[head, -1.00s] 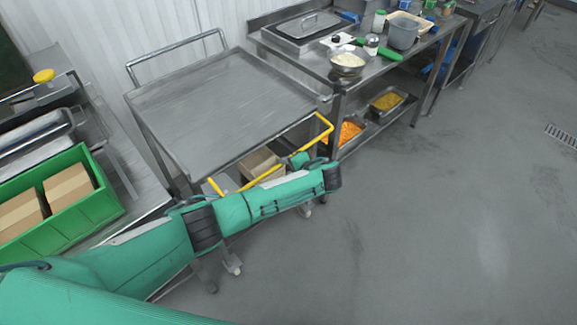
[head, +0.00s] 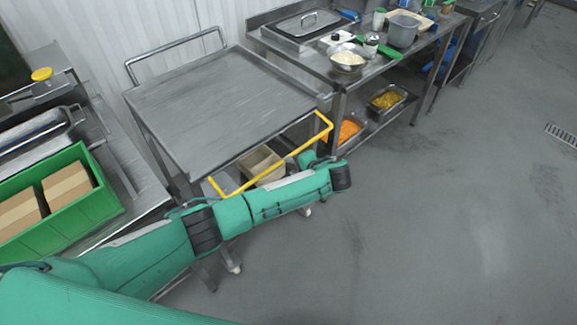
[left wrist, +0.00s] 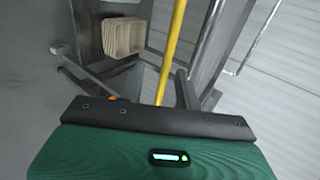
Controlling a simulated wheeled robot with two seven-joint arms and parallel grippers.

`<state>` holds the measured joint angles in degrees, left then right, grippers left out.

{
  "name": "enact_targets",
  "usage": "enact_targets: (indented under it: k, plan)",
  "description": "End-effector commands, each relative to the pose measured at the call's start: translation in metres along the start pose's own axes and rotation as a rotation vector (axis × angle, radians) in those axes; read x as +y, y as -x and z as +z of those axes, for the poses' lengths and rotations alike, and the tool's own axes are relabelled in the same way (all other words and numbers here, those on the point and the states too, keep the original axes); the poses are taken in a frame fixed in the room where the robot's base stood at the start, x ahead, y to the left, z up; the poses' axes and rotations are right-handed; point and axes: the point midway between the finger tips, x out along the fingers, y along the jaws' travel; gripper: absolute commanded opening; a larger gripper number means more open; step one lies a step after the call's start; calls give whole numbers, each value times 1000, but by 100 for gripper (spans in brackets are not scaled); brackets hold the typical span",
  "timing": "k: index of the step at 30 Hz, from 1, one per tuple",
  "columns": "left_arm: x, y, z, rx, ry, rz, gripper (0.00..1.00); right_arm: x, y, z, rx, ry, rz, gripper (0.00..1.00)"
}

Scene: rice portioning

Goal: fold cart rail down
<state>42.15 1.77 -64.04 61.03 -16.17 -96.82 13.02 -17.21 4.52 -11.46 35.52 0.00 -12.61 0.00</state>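The cart (head: 215,105) has a bare grey metal top. Its yellow rail (head: 268,173) sticks out along the near long side, at about the height of the top's edge. My left arm reaches across in front of it, and my left gripper (head: 307,158) is at the rail's right half, mostly hidden behind my wrist. In the left wrist view the rail (left wrist: 173,50) runs straight away from the middle of the gripper's dark front edge (left wrist: 158,118). My right gripper is out of view.
A steel table (head: 340,88) with pans and bowls stands at right behind the cart. A green crate (head: 100,205) with boxes is at left. The floor (head: 440,220) at right is clear.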

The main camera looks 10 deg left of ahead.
Motion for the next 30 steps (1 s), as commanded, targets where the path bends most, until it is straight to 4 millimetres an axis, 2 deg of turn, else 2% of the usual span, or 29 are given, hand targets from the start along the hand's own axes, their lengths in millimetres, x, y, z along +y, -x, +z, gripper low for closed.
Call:
enact_targets:
  k: [1,6,12,18,30]
  plan:
    - [3,13,-1,6,1,4,34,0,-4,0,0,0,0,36]
    - [3,53,-1,4,0,5,34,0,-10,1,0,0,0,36]
    - [2,87,-1,3,0,3,34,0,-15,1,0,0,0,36]
    - [1,101,0,1,0,2,34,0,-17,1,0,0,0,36]
    - [1,102,0,0,0,2,34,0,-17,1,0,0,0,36]
